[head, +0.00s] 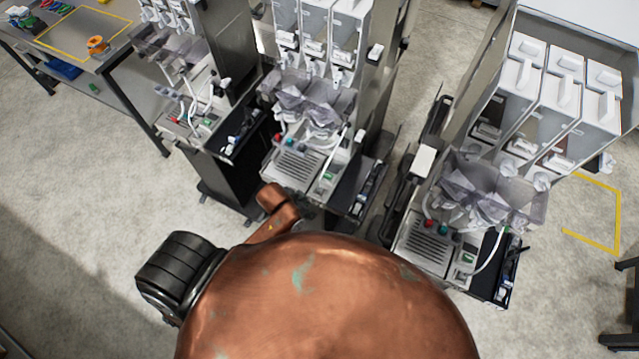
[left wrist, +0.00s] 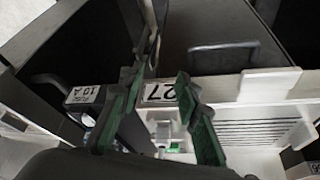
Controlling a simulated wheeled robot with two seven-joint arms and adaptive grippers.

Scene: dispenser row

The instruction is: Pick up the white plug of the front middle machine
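The front middle machine (head: 293,168) stands at the centre of the head view, with a slotted drip tray and a small panel with a green part. A small white part with green (left wrist: 165,128), possibly the white plug's socket area, shows between my fingers in the left wrist view; I cannot make out the plug itself for certain. My left gripper (left wrist: 166,72) is open, its dark green fingers apart and nothing clearly between them, close to the machine's front with the "27" label (left wrist: 160,92). In the head view my copper shell mostly hides this gripper. My right gripper is not in view.
Another machine (head: 428,240) stands to the right, and one (head: 185,122) to the left. A dark handle (left wrist: 222,46) and a slotted white tray (left wrist: 250,128) are near the left gripper. A workbench (head: 105,62) is at the upper left. Floor at the lower left is clear.

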